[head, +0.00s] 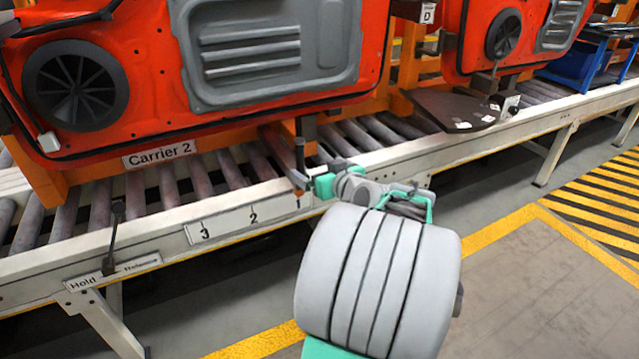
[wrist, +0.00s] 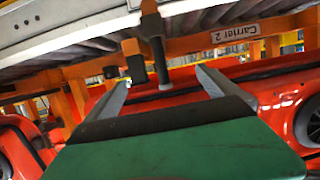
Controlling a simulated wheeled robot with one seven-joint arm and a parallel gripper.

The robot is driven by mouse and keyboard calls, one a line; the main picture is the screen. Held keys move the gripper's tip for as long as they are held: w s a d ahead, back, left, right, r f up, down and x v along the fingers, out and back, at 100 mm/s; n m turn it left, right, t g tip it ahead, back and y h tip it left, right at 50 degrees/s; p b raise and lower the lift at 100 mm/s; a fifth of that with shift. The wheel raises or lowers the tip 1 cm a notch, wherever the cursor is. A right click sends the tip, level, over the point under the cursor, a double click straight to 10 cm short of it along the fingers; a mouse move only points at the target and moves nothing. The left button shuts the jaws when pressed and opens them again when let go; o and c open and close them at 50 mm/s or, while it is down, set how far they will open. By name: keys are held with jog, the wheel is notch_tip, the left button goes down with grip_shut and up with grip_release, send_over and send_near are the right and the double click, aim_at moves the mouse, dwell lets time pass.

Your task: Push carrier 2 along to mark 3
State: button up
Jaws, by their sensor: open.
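Carrier 2 (head: 160,155) is an orange frame with a red door panel, standing on the rollers at the left of the head view. Its label (wrist: 235,33) also shows in the wrist view. A plate with marks 3, 2 and 1 (head: 250,217) is on the rail's near side, with 3 leftmost. A dark upright bar (head: 306,135) stands at the carrier's right end, close to mark 1. My gripper (head: 308,182) is open at the rail by mark 1. In the wrist view dark bars (wrist: 156,60) show between and beyond the fingers (wrist: 161,80); contact cannot be told.
A lever (head: 115,235) stands on the rail at left, by the Hold and Release labels (head: 85,281). A second red door (head: 480,35) with label D and a dark plate (head: 450,110) stand farther right. The floor before the conveyor is clear, with yellow lines.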

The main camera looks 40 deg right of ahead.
aim_at(301, 160)
jog(key=b+x, duration=0.1)
jog(key=x, duration=0.9)
jog(key=shift+w+d+f+b, duration=0.1)
jog(key=shift+w+f+b, duration=0.05)
jog(key=shift+w+b, duration=0.2)
jog(key=shift+w+d, duration=0.15)
jog(key=shift+w, duration=0.25)
jog(key=shift+c, duration=0.3)
grip_shut()
dwell(0.4)
